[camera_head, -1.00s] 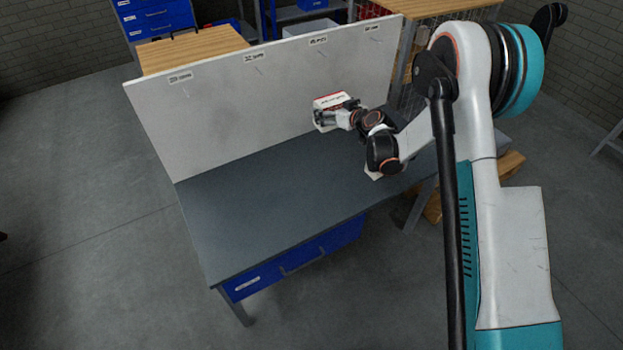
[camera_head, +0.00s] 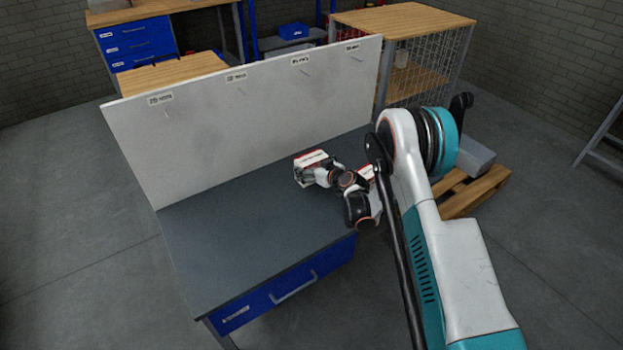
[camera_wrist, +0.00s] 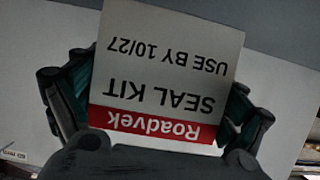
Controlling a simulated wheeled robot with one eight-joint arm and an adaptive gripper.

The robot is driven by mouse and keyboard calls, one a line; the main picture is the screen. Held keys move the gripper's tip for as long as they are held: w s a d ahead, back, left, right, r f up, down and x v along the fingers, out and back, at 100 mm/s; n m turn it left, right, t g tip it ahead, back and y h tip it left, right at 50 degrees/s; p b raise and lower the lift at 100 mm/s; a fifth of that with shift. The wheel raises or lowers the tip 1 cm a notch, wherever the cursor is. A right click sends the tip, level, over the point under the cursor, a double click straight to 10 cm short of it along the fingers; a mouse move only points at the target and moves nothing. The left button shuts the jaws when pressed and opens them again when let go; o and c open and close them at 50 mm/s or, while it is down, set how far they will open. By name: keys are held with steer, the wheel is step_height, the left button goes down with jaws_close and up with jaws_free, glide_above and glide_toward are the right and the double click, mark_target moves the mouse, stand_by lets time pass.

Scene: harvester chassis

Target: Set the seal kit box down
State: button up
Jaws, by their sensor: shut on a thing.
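My gripper (camera_head: 315,170) is shut on the seal kit box (camera_head: 308,158), a white box with a red band. In the wrist view the box (camera_wrist: 160,65) sits between the two fingers, its label "Roadvek SEAL KIT USE BY 10/27" upside down. The box is over the right rear part of the grey workbench top (camera_head: 240,230), in front of the upright white panel (camera_head: 240,120). I cannot tell whether its underside touches the bench top. The gripper hides part of its near side.
A white and red item (camera_head: 367,171) shows partly behind my arm at the bench's right. Labelled pegs line the panel. The bench top's left and middle are clear. A mesh cage (camera_head: 425,65) and a pallet (camera_head: 478,190) stand beyond on the right.

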steer(key=shift+f+b, duration=0.75)
steer(key=shift+f, duration=1.35)
steer(key=shift+f, duration=0.15)
steer(key=o, duration=0.9)
